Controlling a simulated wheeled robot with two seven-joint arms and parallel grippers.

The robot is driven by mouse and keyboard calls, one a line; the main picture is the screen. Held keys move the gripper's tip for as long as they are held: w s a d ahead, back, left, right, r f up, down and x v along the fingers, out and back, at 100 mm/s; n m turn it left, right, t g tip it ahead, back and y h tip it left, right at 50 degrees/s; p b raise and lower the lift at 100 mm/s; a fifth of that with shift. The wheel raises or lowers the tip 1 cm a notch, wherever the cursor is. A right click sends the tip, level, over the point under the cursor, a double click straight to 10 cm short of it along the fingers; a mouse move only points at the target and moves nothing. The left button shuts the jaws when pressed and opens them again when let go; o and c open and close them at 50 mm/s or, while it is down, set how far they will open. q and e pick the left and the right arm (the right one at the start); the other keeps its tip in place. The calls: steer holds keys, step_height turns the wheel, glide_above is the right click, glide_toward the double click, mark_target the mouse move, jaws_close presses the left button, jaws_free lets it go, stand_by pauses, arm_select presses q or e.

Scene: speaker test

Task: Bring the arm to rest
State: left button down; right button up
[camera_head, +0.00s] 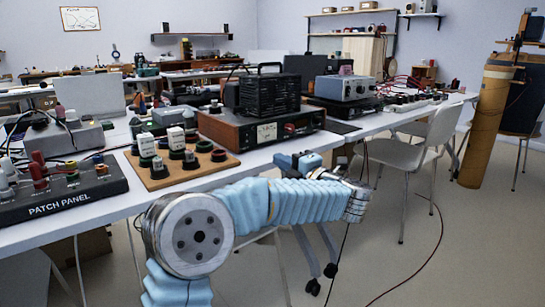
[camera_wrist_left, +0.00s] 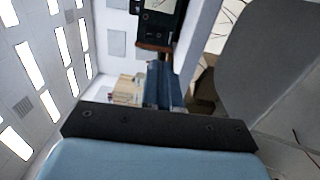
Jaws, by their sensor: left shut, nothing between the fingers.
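My left arm (camera_head: 300,201) has a pale blue ribbed sleeve and reaches from the bottom of the head view toward the right, in front of the table edge. My left gripper (camera_head: 322,279) hangs below the wrist, beside the table and over the floor. Its dark fingertips are close together, with nothing held between them. In the left wrist view a black bar and a pale blue part of my own arm fill the lower area, and the fingertips cannot be made out. My right gripper is in neither view.
The white table (camera_head: 103,205) carries a patch panel (camera_head: 62,197), a wooden board with knobs (camera_head: 183,166) and a brown-cased radio unit (camera_head: 262,130). A white chair (camera_head: 405,155) stands right of the arm. A cable (camera_head: 425,250) lies on the otherwise open floor at the lower right.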

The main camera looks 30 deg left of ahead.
arm_select(q)
steer(key=shift+s+d, duration=0.25)
steer(key=shift+d, duration=0.25)
